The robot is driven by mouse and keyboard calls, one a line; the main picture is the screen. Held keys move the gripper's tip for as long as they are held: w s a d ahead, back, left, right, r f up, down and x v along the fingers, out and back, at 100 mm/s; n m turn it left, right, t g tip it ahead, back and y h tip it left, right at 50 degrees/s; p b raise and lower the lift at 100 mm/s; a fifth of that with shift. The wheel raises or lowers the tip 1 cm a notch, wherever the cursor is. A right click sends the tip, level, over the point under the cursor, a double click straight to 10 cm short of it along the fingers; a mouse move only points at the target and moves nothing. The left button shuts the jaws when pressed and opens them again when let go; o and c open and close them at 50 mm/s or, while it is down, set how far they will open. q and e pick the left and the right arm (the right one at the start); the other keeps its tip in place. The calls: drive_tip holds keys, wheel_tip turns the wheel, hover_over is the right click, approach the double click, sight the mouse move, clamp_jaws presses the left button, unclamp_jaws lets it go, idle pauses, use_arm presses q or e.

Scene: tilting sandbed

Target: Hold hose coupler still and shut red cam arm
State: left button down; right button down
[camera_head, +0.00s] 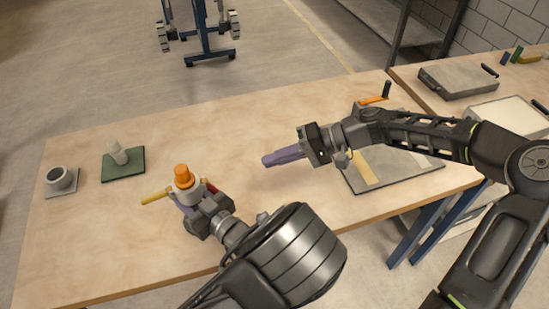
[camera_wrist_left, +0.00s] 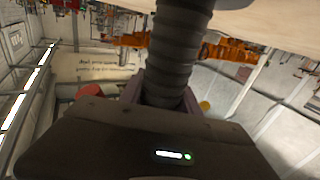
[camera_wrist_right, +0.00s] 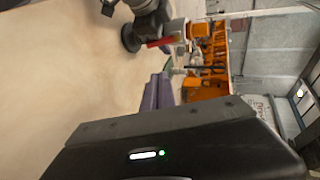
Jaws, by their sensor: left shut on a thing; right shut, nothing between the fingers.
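The hose coupler (camera_head: 186,193) is a pale collar with an orange top (camera_head: 181,170), upright near the table's front left. A yellow cam arm (camera_head: 155,196) sticks out to its left. The red cam arm (camera_head: 211,187) shows at its right, and in the right wrist view (camera_wrist_right: 160,42). My left gripper (camera_head: 187,204) is shut on the coupler from the front. In the left wrist view a dark ribbed hose (camera_wrist_left: 178,55) hides much of the grip. My right gripper (camera_head: 267,160) is shut and empty, its purple fingers above the table, to the right of the red arm and apart from it.
A grey block with a round cup (camera_head: 61,180) and a green plate with a pale peg (camera_head: 124,163) stand at the left. A framed tray (camera_head: 385,186) lies beneath my right arm. The table (camera_head: 215,130) is clear behind the coupler.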

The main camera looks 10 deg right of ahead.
idle(0.4)
drive_tip(key=shift+w+d, duration=0.25)
drive_tip(key=shift+w, duration=0.25)
approach(214, 190)
drive_tip(key=w+a+f, duration=0.3)
drive_tip(key=a+f, duration=0.1)
drive_tip(key=a, duration=0.1)
drive_tip(key=shift+a+f, duration=0.1)
drive_tip(key=shift+a, duration=0.1)
